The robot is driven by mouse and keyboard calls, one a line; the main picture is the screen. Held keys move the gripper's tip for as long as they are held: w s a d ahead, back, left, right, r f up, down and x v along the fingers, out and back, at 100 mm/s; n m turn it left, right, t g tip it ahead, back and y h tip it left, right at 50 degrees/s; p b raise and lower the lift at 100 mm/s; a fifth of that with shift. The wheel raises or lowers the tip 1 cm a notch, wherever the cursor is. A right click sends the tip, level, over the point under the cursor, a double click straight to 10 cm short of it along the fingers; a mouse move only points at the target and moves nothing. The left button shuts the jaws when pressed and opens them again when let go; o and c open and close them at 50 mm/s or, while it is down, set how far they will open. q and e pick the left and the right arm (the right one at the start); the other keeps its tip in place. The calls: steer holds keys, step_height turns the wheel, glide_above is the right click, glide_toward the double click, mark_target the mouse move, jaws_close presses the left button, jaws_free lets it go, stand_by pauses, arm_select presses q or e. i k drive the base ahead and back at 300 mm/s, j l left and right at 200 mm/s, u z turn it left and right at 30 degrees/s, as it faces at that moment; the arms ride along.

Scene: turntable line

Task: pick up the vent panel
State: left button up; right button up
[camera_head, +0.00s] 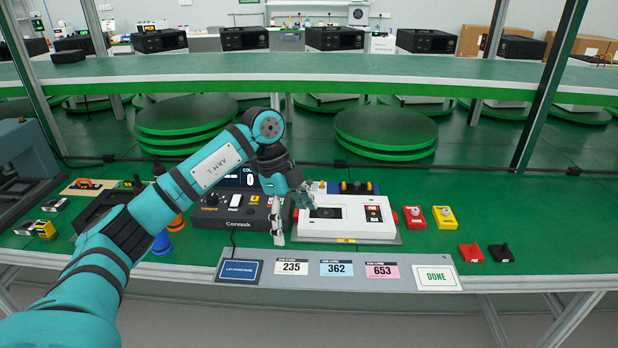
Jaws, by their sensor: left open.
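My left arm comes in from the lower left, and my left gripper (292,213) hangs open over the bench. It is at the left end of a white device (345,232) with a dark patch (326,212) in its top and a red-marked panel (373,213). One finger shows in front of the gap between this device and a black control box (215,217); the gripper appears empty. I cannot clearly make out a vent panel. The dark patch could be one, but it is too small to tell. My right gripper is not in view.
Red (414,217) and yellow (444,217) blocks stand right of the white device, with small red (470,252) and black (501,252) parts nearer the front. A label strip with a DONE card (436,278) runs along the front edge. The green bench at far right is clear.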

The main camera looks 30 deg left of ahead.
mark_target(314, 188)
steer(key=i+j, duration=1)
steer(key=i, duration=0.15)
